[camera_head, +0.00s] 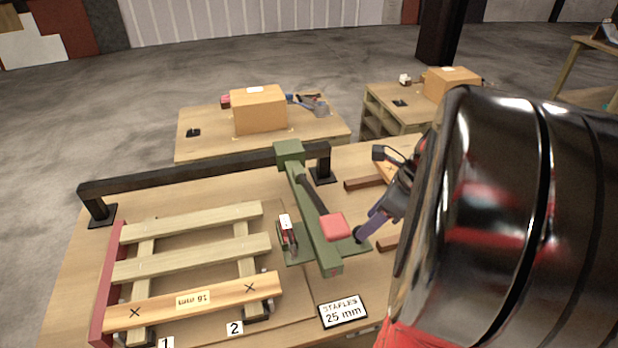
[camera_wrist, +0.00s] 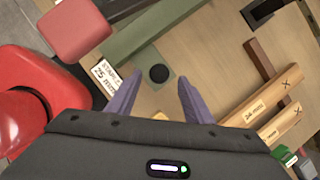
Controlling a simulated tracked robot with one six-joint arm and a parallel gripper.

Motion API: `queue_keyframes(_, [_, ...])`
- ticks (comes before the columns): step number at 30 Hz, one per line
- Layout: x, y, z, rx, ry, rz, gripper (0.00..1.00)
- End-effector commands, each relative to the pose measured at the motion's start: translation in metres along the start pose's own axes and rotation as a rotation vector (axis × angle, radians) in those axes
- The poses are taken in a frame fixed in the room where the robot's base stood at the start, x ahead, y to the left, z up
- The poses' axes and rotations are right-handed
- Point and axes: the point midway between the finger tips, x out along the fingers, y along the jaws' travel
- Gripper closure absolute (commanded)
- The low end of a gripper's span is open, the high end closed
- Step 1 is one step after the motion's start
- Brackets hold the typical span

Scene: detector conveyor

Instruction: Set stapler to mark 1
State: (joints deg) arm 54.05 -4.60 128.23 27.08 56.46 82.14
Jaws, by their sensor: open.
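A green arm (camera_head: 309,205), apparently the stapler, reaches forward from the black rail with a red pad (camera_head: 334,227) near its front end. A green base plate lies under it, and a small red and white part (camera_head: 287,230) stands to its left. Mark 1 (camera_head: 166,343) and mark 2 (camera_head: 235,328) are labels by the pallet's front edge; the arm stands right of both. My gripper (camera_head: 368,232) is open, right of the red pad. In the wrist view its purple fingers (camera_wrist: 158,98) are apart, with a black round knob (camera_wrist: 159,73) on the green plate beyond them.
A wooden pallet (camera_head: 190,250) with X marks on its front plank lies left, beside a red bar (camera_head: 107,290). The black rail (camera_head: 215,172) crosses behind. A "STAPLES 25 mm" sign (camera_head: 343,311) lies in front. Loose wood pieces (camera_wrist: 262,108) lie right in the wrist view.

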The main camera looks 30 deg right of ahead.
Motion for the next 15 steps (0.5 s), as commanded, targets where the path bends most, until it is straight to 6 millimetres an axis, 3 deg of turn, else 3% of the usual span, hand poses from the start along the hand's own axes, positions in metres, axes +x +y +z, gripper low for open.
queue_keyframes(6, [0.028,0.001,0.000,0.000,0.000,0.003,0.53])
queue_keyframes(15, [0.036,0.001,0.001,-0.001,0.000,0.001,0.53])
